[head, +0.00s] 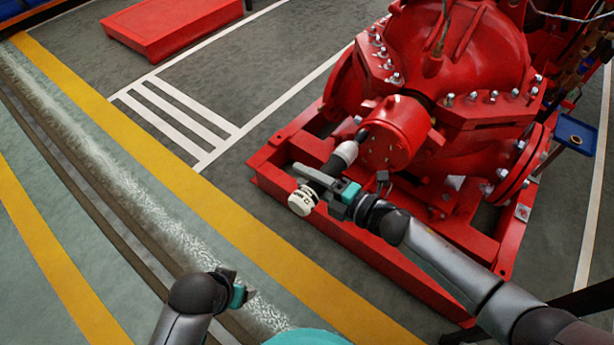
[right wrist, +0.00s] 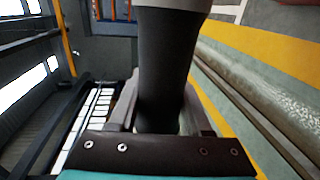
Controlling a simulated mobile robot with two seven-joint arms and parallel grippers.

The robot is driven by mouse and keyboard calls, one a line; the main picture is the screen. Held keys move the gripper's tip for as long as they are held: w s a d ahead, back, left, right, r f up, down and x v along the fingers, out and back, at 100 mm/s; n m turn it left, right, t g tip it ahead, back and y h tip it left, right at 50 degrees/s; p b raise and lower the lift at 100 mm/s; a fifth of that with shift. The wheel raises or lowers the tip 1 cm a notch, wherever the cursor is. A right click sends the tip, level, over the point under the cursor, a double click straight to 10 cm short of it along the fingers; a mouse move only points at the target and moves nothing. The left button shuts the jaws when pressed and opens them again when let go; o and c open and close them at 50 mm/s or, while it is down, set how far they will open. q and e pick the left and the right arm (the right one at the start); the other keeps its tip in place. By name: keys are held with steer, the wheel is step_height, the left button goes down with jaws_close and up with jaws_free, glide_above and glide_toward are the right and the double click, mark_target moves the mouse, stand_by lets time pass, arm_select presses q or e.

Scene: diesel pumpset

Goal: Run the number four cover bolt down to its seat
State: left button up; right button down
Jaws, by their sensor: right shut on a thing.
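My right gripper (head: 332,187) is shut on the dark handle of a power driver (head: 344,155), which has a pale grey body and a white end (head: 302,200). In the right wrist view the dark handle (right wrist: 168,65) stands between the two fingers. The driver's dark nose points up and right at the round red cover (head: 400,128) on the pump's near end. The nose is at or close to the cover's left face; contact cannot be told. The number four bolt cannot be made out. My left gripper (head: 241,287) is low in the head view, open and empty.
The red pump casing (head: 460,50) with several flange bolts stands behind the cover. Its red base frame (head: 350,250) runs beneath the driver. A blue tray (head: 575,133) is at the right. A red plinth (head: 170,28) lies at the back. The floor to the left is clear.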

steer(key=shift+w+d+r, duration=0.15)
steer(key=shift+w+d, duration=0.05)
steer(key=shift+w, duration=0.15)
steer(key=shift+s+a, duration=0.1)
steer(key=shift+s, duration=0.05)
stand_by(0.7)
steer(key=shift+w+d, duration=0.25)
steer(key=shift+w, duration=0.1)
stand_by(0.4)
